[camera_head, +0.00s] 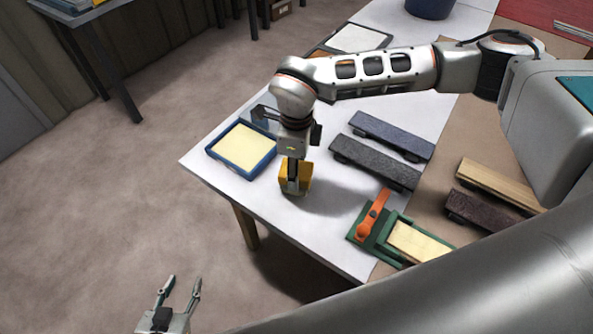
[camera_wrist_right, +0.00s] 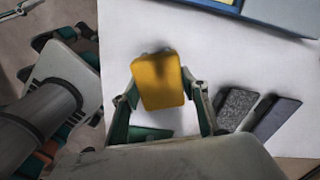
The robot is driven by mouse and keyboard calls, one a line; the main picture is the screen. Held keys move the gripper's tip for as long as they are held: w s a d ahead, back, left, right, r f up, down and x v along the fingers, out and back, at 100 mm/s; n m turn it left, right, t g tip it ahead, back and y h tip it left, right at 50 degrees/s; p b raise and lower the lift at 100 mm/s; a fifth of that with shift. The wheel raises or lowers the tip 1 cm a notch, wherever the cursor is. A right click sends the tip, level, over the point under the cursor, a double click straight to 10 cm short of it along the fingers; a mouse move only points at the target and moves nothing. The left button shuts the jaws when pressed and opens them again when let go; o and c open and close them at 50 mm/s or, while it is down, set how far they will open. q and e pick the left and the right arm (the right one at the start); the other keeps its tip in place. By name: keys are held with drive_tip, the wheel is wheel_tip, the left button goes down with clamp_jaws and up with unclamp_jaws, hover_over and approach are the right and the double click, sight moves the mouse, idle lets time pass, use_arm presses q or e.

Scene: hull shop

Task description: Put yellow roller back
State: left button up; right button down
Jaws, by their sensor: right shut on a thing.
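A yellow block-shaped thing, which I take for the yellow roller (camera_head: 304,171), is in my right gripper (camera_head: 294,184) over the white table's near left part. In the right wrist view the yellow roller (camera_wrist_right: 158,78) sits between the two fingers of the right gripper (camera_wrist_right: 162,90), one on each side. I cannot tell whether it touches the table. My left gripper (camera_head: 184,281) is open and empty, low at the bottom left, over the floor and away from the table.
A blue-rimmed tray (camera_head: 213,152) with a pale yellow inside lies left of the roller. Dark long blocks (camera_head: 376,161) lie to the right. A green piece with an orange handle (camera_head: 372,215) lies near the front edge. White table (camera_head: 225,175) surface is clear around the roller.

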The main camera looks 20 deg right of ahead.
drive_tip(key=shift+f, duration=0.4)
drive_tip(key=shift+f, duration=0.15)
drive_tip(key=c, duration=1.1)
unclamp_jaws()
wheel_tip(320, 180, up, 12)
drive_tip(key=shift+r, duration=0.15)
